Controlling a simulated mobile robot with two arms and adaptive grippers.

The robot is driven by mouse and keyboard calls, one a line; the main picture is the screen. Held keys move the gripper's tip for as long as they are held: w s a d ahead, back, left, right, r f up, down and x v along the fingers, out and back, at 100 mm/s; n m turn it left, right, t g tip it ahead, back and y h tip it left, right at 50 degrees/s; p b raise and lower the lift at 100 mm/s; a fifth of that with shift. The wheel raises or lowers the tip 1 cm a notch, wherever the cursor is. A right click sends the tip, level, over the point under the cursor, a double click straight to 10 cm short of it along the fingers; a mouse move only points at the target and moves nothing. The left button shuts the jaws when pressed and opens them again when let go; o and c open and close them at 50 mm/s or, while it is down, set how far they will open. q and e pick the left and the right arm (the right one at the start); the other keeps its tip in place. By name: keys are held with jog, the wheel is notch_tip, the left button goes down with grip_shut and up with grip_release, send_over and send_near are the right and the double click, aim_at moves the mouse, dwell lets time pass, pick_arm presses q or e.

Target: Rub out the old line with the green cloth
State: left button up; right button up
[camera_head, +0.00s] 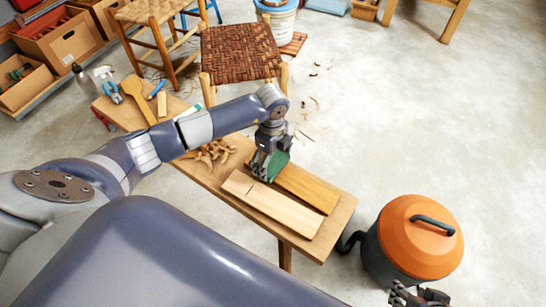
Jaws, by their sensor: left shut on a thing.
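My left gripper (265,170) reaches in from the left and points down over the low bench. It is shut on the green cloth (279,163), which shows beside its fingers. The gripper and cloth are at the far ends of two boards on the bench: a pale board (275,205) in front and a browner board (308,187) behind it. A faint short mark (251,189) shows across the pale board near its left end; I cannot tell whether it is the old line. My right gripper (420,296) shows only in part at the bottom right edge, and its opening is unclear.
A drum vacuum with an orange lid (420,237) stands right of the bench.

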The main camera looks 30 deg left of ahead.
pick_arm(q)
jog(key=shift+s+a+f, duration=0.1)
jog(key=shift+s, duration=0.3)
jog(key=shift+s+p, duration=0.6)
jog(key=shift+p, duration=0.2)
jog(key=shift+w+b, duration=0.45)
jog(key=shift+w, duration=1.15)
jog(key=shift+r, duration=0.2)
pick_arm(e)
jog(key=s, duration=0.1)
jog(key=s+g, duration=0.1)
jog(key=s, duration=0.1)
jog(key=shift+d+f, duration=0.25)
jog(key=shift+d, duration=0.1)
pick_arm(q)
jog(key=shift+r, duration=0.1)
